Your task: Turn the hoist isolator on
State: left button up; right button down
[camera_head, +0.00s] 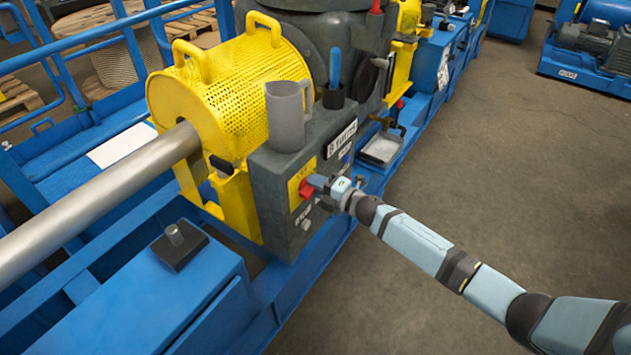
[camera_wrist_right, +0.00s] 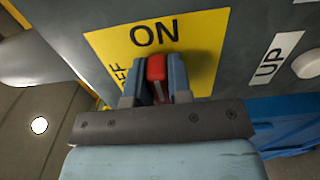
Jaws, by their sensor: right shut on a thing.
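The hoist isolator is a red handle (camera_head: 306,190) on a yellow plate (camera_head: 294,183) on the front of the dark grey control box (camera_head: 275,205). My right gripper (camera_head: 316,184) reaches it from the right. In the right wrist view, the gripper's two fingers (camera_wrist_right: 154,82) are shut on either side of the red handle (camera_wrist_right: 157,68). The yellow plate (camera_wrist_right: 203,40) reads ON above the handle, and a partly hidden OFF at its left. The handle stands roughly upright in that view, its end towards ON. My left gripper is not in view.
A white round button (camera_wrist_right: 307,64) marked UP sits right of the plate. A grey jug (camera_head: 286,118) and a dark cup (camera_head: 334,97) with a blue-handled tool stand on the box. A yellow mesh guard (camera_head: 235,95) is behind. Open floor (camera_head: 500,170) lies to the right.

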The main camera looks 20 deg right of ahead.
dwell(0.3)
jog(key=c, duration=1)
grip_release()
jog(key=shift+c, duration=0.2)
pick_arm(q)
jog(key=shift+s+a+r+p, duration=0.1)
jog(key=shift+p, duration=0.45)
pick_arm(e)
jog(key=v, duration=1.3)
jog(key=shift+s+d, duration=0.25)
jog(key=shift+s, duration=0.05)
